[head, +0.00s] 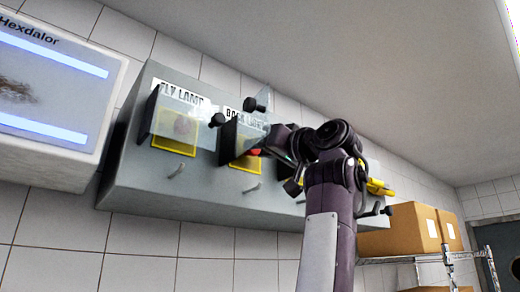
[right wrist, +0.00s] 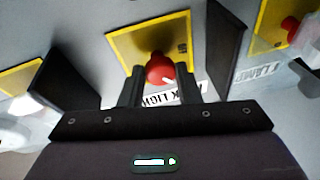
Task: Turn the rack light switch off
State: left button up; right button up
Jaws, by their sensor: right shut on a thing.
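The grey switch panel (head: 205,195) is on the tiled wall. Its middle switch, under the partly covered rack light label (head: 245,117), has a yellow plate (head: 243,183) and a red knob (head: 255,152). A clear cover with a black grip (head: 251,104) appears raised above it. My right gripper (head: 265,150) is at this switch. In the right wrist view, the two fingers of the right gripper (right wrist: 158,85) are shut on the red knob (right wrist: 160,68), which bears a white mark. Part of the label (right wrist: 160,97) shows behind the fingers. My left gripper is out of view.
The fly lamp switch (head: 178,130) is to the left behind a clear cover; its red knob (right wrist: 291,28) is at right in the wrist view. A dark divider (right wrist: 218,45) stands beside the rack switch. A white display (head: 50,110) and cardboard boxes (head: 405,228) flank the panel.

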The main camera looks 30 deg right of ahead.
jog(key=n+g+y, duration=0.1)
jog(key=n, duration=0.3)
jog(key=n+g+y, duration=0.1)
jog(key=n, duration=0.3)
jog(key=n+g, duration=0.1)
jog(key=n, duration=0.3)
jog(key=shift+d+r+y+p, duration=0.2)
jog(key=shift+r+y+p, duration=0.1)
jog(key=shift+y, duration=0.1)
jog(key=shift+n, duration=0.3)
jog(key=o, duration=1)
jog(key=b+v, duration=0.3)
jog(key=v, duration=0.4)
jog(key=shift+s+d+f, duration=0.1)
jog(key=shift+s+d, duration=0.05)
jog(key=shift+s, duration=0.2)
